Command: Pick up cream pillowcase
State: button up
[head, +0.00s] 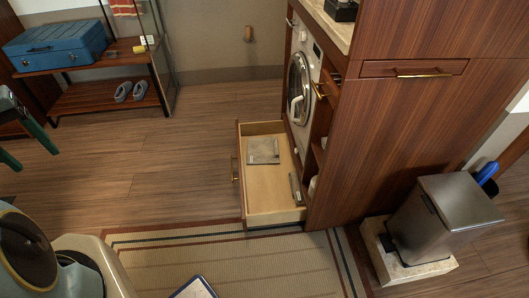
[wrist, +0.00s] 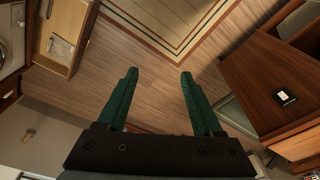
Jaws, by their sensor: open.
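My gripper (wrist: 158,73) is open, its two green fingers apart with only floor seen between them. Its green fingers also show at the left edge of the head view. No thing is clearly recognisable as a cream pillowcase. A flat greyish-beige rectangle (head: 263,151) lies in the open drawer (head: 272,200); I cannot tell whether it is folded cloth. It also shows small in the wrist view (wrist: 61,48), at upper left. My gripper is well apart from it.
A slim grey object (head: 296,188) lies at the drawer's right side. A washing machine (head: 300,88) stands behind the drawer. A striped rug (head: 220,268) lies in front, a steel bin (head: 445,215) stands right. A blue case (head: 55,45) sits on a shelf. Floor left of the drawer is clear.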

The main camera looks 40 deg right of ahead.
aim_at(260, 150)
jog(key=z, duration=0.55)
jog(key=i+j+z, duration=0.2)
jog(key=i+z, duration=0.3)
jog(key=i+j+z, duration=0.3)
jog(key=z, duration=0.2)
jog(key=i+j, duration=0.25)
jog(key=i+j+z, duration=0.1)
jog(key=i+j, duration=0.15)
jog(key=j, duration=0.2)
jog(key=i+j, duration=0.2)
jog(key=j, duration=0.15)
jog(key=i+j+z, duration=0.1)
jog(key=i+j, duration=0.15)
jog(key=j, duration=0.1)
